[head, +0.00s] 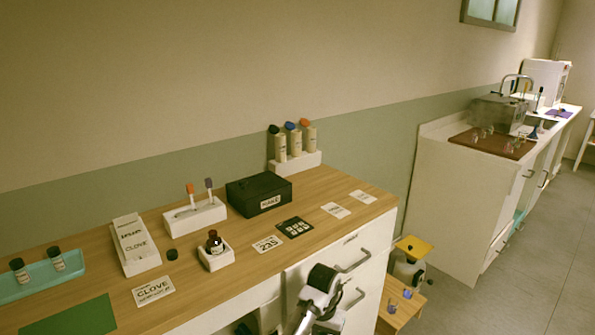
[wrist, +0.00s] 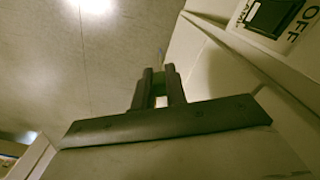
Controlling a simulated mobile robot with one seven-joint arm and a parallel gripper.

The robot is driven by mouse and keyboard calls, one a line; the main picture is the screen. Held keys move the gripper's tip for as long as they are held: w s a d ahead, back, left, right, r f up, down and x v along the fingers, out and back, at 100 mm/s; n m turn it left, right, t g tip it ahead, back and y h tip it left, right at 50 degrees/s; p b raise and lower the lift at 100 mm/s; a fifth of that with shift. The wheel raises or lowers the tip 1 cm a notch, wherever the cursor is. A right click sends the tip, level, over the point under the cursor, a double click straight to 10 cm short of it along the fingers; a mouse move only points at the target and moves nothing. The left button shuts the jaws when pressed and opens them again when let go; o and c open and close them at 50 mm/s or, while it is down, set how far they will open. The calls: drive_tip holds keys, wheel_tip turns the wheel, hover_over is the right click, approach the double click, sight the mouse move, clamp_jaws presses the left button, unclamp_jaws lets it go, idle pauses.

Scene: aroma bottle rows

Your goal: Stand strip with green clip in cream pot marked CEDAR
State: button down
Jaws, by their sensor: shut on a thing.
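My gripper (wrist: 160,88) shows in the wrist view with its two dark fingers close together. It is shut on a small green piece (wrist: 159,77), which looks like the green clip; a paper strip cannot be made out. In the head view I cannot make out the fingers. Three cream cylinders stand in a white block at the back of the counter, with a dark top (head: 280,146), a blue top (head: 294,141) and an orange top (head: 309,138). Their markings are too small to read, so I cannot tell which says CEDAR.
A white holder (head: 182,228) bears upright sticks with orange and grey tops. A black box (head: 243,207), a brown bottle (head: 214,243), a teal tray (head: 28,287), a green mat (head: 85,318) and several cards share the wooden counter (head: 345,186).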

drive_tip(key=s+a+f+n, duration=0.2)
drive_tip(key=a+f, duration=0.1)
drive_tip(key=f, duration=0.3)
drive_tip(key=s+a+f+n+b, duration=0.1)
drive_tip(key=s+a+f+n, duration=0.1)
drive_tip(key=f, duration=0.5)
drive_tip(key=shift+s+a+n, duration=0.3)
drive_tip(key=shift+a, duration=0.2)
